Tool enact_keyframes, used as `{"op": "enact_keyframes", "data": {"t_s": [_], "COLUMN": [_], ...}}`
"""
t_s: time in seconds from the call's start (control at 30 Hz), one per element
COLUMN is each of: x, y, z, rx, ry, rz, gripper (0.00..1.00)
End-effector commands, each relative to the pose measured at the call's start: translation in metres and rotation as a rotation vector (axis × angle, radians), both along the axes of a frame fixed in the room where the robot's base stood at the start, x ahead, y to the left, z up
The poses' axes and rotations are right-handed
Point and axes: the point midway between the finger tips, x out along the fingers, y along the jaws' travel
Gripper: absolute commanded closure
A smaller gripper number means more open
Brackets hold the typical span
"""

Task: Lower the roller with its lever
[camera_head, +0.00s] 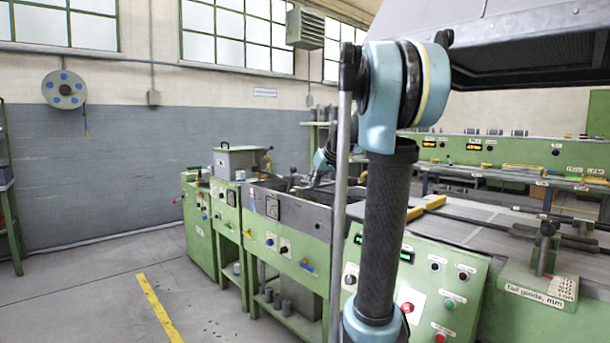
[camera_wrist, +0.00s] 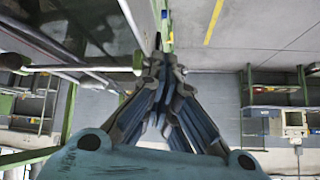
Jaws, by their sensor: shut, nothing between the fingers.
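My gripper (camera_wrist: 158,62) is shut and empty in the wrist view, its fingers together. A horizontal metal bar (camera_wrist: 85,67) comes from the left and ends close beside the fingertips. It may be part of the roller or its lever, and I cannot tell whether the fingers touch it. In the head view, dark handle-like parts (camera_head: 292,180) stand over the open grey trough (camera_head: 262,200) of the green machine. I cannot pick out the roller or its lever there for certain. My arm hides part of the trough, and my gripper is not clear in this view.
A green control panel (camera_head: 450,290) with buttons stands close at front right. A fall guide block (camera_head: 540,275) sits at far right. A grey hood (camera_head: 530,40) hangs above. A second green line (camera_head: 490,150) runs behind. The floor (camera_head: 90,300) at left is clear.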

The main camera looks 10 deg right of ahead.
Motion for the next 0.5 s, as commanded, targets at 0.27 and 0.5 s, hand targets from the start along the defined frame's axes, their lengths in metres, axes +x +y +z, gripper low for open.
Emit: {"op": "enact_keyframes", "data": {"t_s": [0.27, 0.5], "x": [0.107, 0.195], "y": [-0.008, -0.022], "z": [0.032, 0.048], "rx": [0.039, 0.064], "ry": [-0.091, -0.185], "rz": [0.092, 0.160], "gripper": [1.00, 1.00]}}
